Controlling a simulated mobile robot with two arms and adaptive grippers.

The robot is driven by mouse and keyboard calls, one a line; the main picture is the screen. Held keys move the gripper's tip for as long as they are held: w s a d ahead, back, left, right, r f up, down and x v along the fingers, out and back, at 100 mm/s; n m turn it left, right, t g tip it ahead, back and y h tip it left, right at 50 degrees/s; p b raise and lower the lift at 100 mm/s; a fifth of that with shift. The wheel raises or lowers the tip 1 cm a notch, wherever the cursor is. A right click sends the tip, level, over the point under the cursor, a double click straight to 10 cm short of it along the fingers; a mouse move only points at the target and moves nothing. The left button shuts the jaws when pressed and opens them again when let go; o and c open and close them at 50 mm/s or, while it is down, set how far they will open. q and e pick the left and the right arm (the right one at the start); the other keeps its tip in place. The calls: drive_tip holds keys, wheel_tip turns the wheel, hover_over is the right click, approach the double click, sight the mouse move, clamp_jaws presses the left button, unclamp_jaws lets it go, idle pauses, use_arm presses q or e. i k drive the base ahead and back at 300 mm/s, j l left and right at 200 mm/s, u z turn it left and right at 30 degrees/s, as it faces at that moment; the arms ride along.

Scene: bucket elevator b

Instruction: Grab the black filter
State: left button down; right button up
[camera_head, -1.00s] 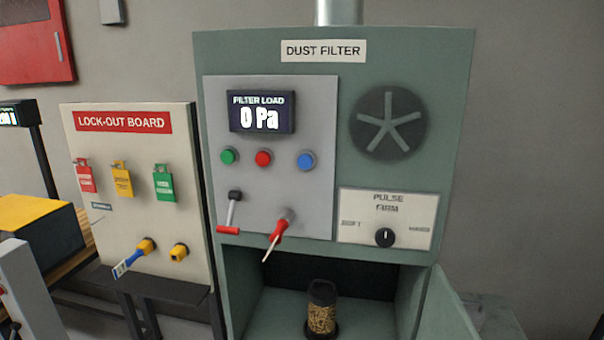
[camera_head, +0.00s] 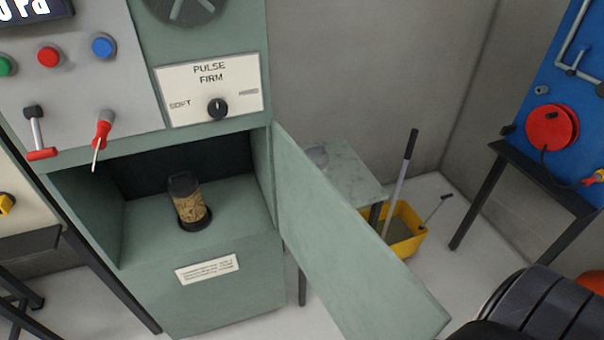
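The black filter (camera_head: 187,200) stands in the open lower compartment of the green dust filter cabinet (camera_head: 225,290). It has a black top with a handle-like shape, a tan, grainy-looking middle and a dark round base. It leans slightly in the picture and nothing touches it. The cabinet door (camera_head: 345,240) hangs open to the right. A black rounded part at the bottom right corner may be mine; I cannot tell whether it belongs to an arm. Neither gripper's fingers show.
Right of the cabinet are a small grey-green table (camera_head: 345,170) and a yellow bucket (camera_head: 408,232) with a long handle. A blue panel with a red reel (camera_head: 552,126) stands at the far right. A red-handled lever (camera_head: 102,130) hangs above the compartment. The open door juts forward.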

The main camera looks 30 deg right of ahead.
sight(183, 187)
drive_tip(key=k+l+u, duration=0.1)
drive_tip(key=l, duration=0.3)
drive_tip(key=k+l+u, duration=0.1)
drive_tip(key=l, duration=0.3)
drive_tip(key=k+l+u, duration=0.15)
drive_tip(key=l, duration=0.25)
drive_tip(key=k+l+u, duration=0.1)
drive_tip(key=l, duration=0.25)
drive_tip(key=l+u, duration=0.15)
drive_tip(key=l, duration=0.55)
